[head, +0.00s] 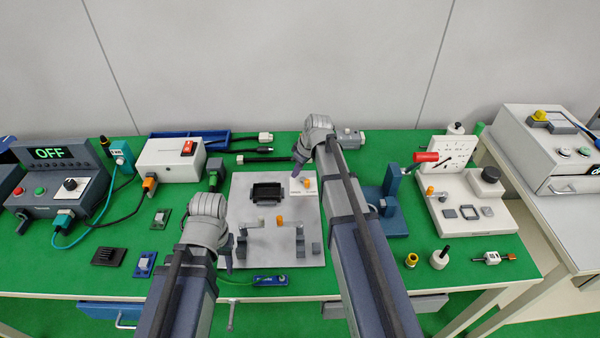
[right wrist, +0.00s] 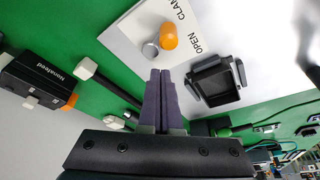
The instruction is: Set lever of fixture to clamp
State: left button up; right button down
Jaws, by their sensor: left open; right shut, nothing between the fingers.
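The fixture is a grey plate (head: 275,255) with a black socket (head: 267,192) on it. A white panel (head: 303,190) at its upper right bears the words OPEN and CLAMP, partly cut off in the right wrist view. The lever's orange knob (right wrist: 168,36) and grey round part (right wrist: 150,51) stand on that panel, the knob nearer the word OPEN. My right gripper (head: 297,172) is shut and empty beside the panel; its fingers (right wrist: 164,75) appear apart from the knob. My left gripper (head: 228,261) is near the plate's left edge, its fingers hard to make out.
Another orange knob (head: 279,222) and small posts stand on the plate. A blue stand (head: 390,207) and a white device with a gauge (head: 450,150) are to the right. A power box (head: 170,160) and a control box (head: 62,185) are left. Green table shows between them.

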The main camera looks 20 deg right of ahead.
pick_arm(q)
jog(key=shift+w+a+r, duration=0.1)
pick_arm(e)
jog(key=shift+w+a+r, duration=0.1)
jog(key=shift+w+a, duration=0.35)
jog(key=shift+w, duration=0.15)
jog(key=shift+w+a, duration=0.4)
jog(key=shift+w, duration=0.2)
pick_arm(q)
notch_tip(320, 180, up, 9)
jog(key=p, duration=0.9)
jog(key=shift+r, duration=0.15)
pick_arm(e)
jog(key=v, duration=1)
jog(key=shift+d, duration=0.15)
jog(key=shift+s, duration=0.15)
